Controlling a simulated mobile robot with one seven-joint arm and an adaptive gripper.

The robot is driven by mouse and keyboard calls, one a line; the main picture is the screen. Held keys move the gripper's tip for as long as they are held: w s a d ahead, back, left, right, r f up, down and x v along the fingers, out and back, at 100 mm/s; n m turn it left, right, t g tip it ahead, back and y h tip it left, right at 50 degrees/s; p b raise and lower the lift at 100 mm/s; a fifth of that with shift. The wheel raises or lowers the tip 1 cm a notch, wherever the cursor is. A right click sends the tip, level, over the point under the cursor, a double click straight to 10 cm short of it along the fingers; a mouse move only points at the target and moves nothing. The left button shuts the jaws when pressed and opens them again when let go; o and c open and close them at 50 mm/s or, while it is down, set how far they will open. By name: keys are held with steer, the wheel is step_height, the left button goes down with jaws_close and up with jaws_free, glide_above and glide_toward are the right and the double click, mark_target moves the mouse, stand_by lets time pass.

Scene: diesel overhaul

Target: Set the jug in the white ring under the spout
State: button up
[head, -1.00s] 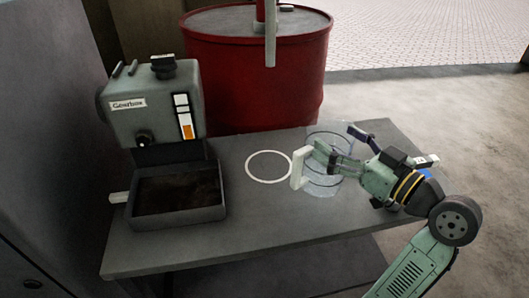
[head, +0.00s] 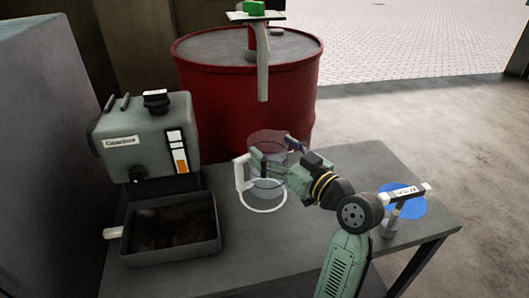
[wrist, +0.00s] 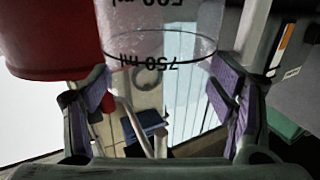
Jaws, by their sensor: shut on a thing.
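The clear jug (head: 267,146) has a white handle (head: 240,172) on its left side and stands upright in the head view. My gripper (head: 276,157) reaches in from the right and is shut on the jug's body. In the wrist view the jug (wrist: 160,45) sits between the purple-padded fingers (wrist: 160,98), with "750 ml" upside down on it. The white ring (head: 262,210) on the table shows below and around the jug's base. I cannot tell whether the base touches the table. The grey spout (head: 263,75) hangs above the jug, in front of the drum.
The red drum (head: 215,95) stands behind the table (head: 330,240). A grey gearbox unit (head: 150,140) with a dark-filled tray (head: 170,255) is at left. At right a white-topped T-shaped tool (head: 402,193) stands on a blue disc (head: 415,208). The table's front middle is clear.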

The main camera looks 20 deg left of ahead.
steer(key=a, duration=0.3)
steer(key=shift+w+f+p, duration=0.1)
steer(key=shift+w+p, duration=0.2)
steer(key=shift+w, duration=0.05)
step_height(320, 180, down, 3)
steer(key=shift+f+p, duration=0.15)
steer(key=shift+p, duration=0.4)
steer(key=shift+f, duration=0.2)
steer(key=shift+f+b, duration=0.1)
steer(key=shift+b, duration=0.25)
steer(key=o, duration=1.9)
steer(key=shift+o, duration=0.2)
